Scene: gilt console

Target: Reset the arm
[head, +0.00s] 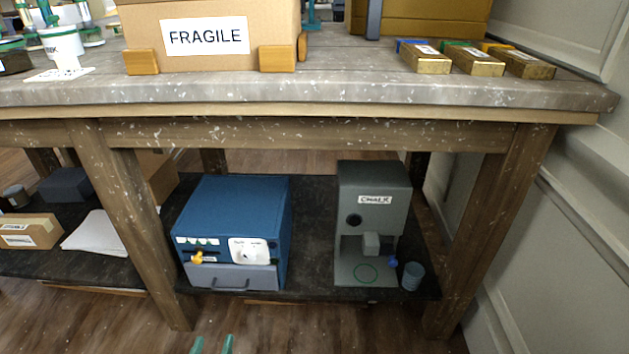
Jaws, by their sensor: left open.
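My left gripper (212,345) shows only as two green fingertips at the bottom edge of the head view, left of the middle. The fingertips are apart with bare floor seen between them, so it is open and empty. It appears in front of the workbench and below the blue box on the lower shelf, touching nothing that I can see. The rest of my left arm is out of the picture. My right gripper is not in view.
The workbench (330,92) holds a FRAGILE carton (220,60) and several gold bars (476,62). Its dark lower shelf (312,240) carries a blue box (240,205), a grey CHALK machine (372,185) and a cup (413,276). Wooden floor (320,330) in front is clear.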

